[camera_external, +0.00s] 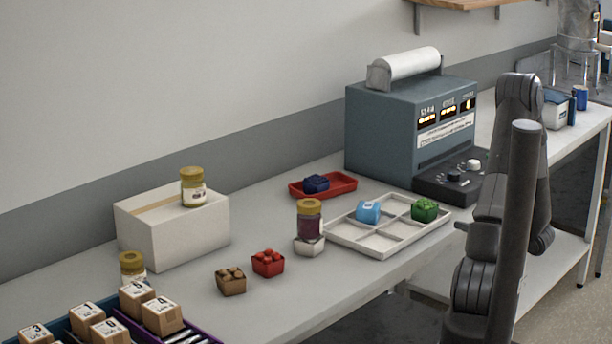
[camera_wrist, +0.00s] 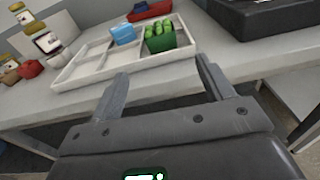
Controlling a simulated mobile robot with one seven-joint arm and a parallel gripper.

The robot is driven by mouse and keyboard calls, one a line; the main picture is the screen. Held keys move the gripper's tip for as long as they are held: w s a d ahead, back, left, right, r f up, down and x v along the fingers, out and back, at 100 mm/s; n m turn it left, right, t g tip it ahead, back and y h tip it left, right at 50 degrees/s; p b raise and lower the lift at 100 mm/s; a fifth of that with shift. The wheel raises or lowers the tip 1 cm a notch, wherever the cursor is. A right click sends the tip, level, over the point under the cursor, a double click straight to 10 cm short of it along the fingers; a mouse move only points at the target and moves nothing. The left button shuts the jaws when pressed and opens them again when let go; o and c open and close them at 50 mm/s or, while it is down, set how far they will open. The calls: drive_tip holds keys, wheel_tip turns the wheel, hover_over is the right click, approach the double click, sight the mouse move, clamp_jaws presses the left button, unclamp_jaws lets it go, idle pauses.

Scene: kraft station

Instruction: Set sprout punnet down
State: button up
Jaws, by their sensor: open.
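The sprout punnet (camera_external: 424,211), a green tub with round green tops, sits upright in the right end of the white divided tray (camera_external: 382,253). In the wrist view the punnet (camera_wrist: 160,43) is ahead of my gripper (camera_wrist: 162,84), in the tray (camera_wrist: 84,74) near its right edge. My gripper is open and empty, its two fingers spread apart. The fingers point toward the tray's near edge and do not touch the punnet. In the external view my arm hides most of the gripper.
A light blue item (camera_external: 368,212) is in the tray beside the punnet. A teal machine (camera_external: 385,135) with a dark control panel stands behind. A jar (camera_external: 310,219), red punnet (camera_external: 268,263) and brown punnet (camera_external: 231,281) stand left of the tray. A dark blue punnet (camera_external: 316,183) rests in a red tray (camera_external: 343,185).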

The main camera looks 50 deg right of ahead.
drive_tip(key=w+a+r+n+g+y, duration=0.3)
drive_tip(key=a+n, duration=0.2)
drive_tip(key=a, duration=0.3)
drive_tip(key=w+a+r+n+g+y, duration=0.2)
drive_tip(key=a+r+n+g+y, duration=0.15)
drive_tip(key=a+n, duration=0.35)
drive_tip(key=w+a+r+n+g+y, duration=0.3)
drive_tip(key=a+n+y, duration=0.1)
drive_tip(key=a, duration=0.5)
drive_tip(key=s+a+r+n+g+h, duration=0.1)
drive_tip(key=s+a+r+n+h, duration=0.3)
drive_tip(key=a+n, duration=0.3)
drive_tip(key=s+a+r+n+g+h, duration=0.1)
drive_tip(key=s+a+r+n+h, duration=0.4)
drive_tip(key=n, duration=0.8)
drive_tip(key=shift+a+r+h, duration=0.35)
drive_tip(key=shift+a+h, duration=0.2)
drive_tip(key=shift+a, duration=0.55)
drive_tip(key=shift+s, duration=0.1)
